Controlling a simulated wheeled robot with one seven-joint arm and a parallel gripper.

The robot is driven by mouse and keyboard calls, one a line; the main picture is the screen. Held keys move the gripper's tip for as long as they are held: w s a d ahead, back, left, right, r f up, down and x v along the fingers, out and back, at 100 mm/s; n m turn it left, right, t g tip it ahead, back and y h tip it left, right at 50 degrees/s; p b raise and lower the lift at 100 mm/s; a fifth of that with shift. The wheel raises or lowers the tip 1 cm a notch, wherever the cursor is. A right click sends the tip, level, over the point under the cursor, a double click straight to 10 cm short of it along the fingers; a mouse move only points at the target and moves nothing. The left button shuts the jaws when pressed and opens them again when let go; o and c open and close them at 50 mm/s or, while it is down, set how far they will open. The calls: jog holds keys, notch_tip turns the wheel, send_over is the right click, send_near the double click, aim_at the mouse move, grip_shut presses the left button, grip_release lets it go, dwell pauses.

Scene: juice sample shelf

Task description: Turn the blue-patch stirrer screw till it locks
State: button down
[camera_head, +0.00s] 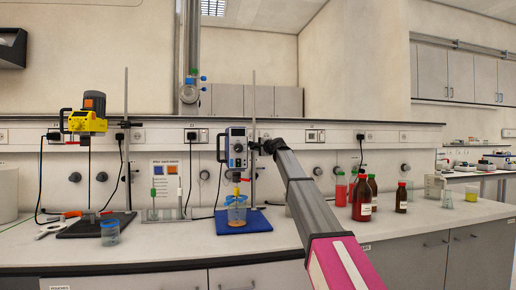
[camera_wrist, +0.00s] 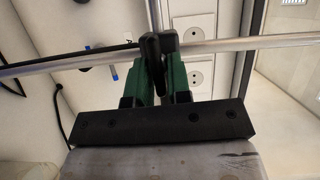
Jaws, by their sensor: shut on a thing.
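The stirrer with the blue-trimmed housing (camera_head: 237,148) hangs on an upright metal rod (camera_head: 254,95) above a blue base plate (camera_head: 260,222) in the head view. My gripper (camera_head: 268,146) is at the clamp on the right of this housing. In the wrist view my gripper (camera_wrist: 163,62) has its green fingers close together, shut on a small dark screw head (camera_wrist: 152,46) beside the metal rods. The fingers hide most of the screw, and its thread cannot be seen. A blue-rimmed beaker (camera_head: 236,212) stands under the stirrer.
A yellow stirrer (camera_head: 88,121) stands at left on a dark base. A sign (camera_head: 167,180) with orange and blue patches stands between the stirrers. Red and brown bottles (camera_head: 362,199) stand right of my arm. The front bench strip is mostly clear.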

jog(key=shift+f, duration=0.1)
dwell(0.3)
jog(key=c, duration=1.1)
grip_release()
jog(key=shift+s+d, duration=0.1)
jog(key=v, duration=1)
jog(key=shift+s, duration=0.25)
jog(key=shift+d+f, duration=0.15)
